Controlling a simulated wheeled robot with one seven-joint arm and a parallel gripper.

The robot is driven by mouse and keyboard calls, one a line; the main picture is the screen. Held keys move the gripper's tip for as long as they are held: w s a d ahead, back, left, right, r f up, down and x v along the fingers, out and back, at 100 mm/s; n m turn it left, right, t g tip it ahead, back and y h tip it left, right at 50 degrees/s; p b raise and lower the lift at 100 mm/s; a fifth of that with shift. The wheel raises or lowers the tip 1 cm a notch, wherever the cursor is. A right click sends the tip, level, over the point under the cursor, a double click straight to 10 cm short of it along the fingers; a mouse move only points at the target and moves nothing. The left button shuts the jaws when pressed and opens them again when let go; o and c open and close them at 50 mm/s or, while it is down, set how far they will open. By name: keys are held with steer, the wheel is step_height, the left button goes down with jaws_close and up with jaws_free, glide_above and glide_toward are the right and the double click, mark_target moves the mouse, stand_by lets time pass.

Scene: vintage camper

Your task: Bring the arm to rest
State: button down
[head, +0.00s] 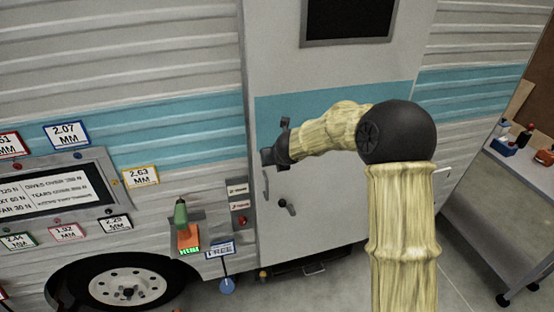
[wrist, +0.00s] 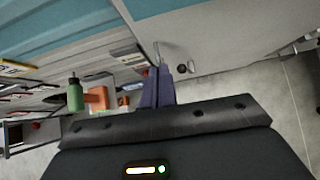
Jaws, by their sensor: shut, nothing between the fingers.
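My arm reaches up and bends to the left in front of the camper door (head: 340,215). My gripper (head: 266,156) is at the arm's left end, close to the left edge of the door in the head view. In the wrist view the two dark fingers of my gripper (wrist: 158,86) are together with nothing between them. The gap between the fingertips and the door cannot be told exactly.
A "FREE" sign (head: 220,249) is below. A grey cart (head: 510,205) stands at the right. Floor is clear between.

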steer(key=s+d+n+g+h, duration=0.1)
steer(key=s+d+n+g, duration=0.1)
steer(key=s+d+n, duration=0.4)
steer(key=s+d+f+n+g, duration=0.1)
steer(key=s+d+n, duration=0.5)
steer(key=s+n, duration=1)
steer(key=s+d+f+n+g+h, duration=0.1)
steer(key=s+d+n+g, duration=0.1)
steer(key=s+d+n, duration=0.5)
steer(key=s+n, duration=0.3)
steer(key=s, duration=0.1)
steer(key=shift+s+n+g+h, duration=0.15)
steer(key=shift+n+g+h, duration=0.15)
steer(key=shift+n+g, duration=0.1)
steer(key=shift+d, duration=0.15)
steer(key=shift+s+r, duration=0.1)
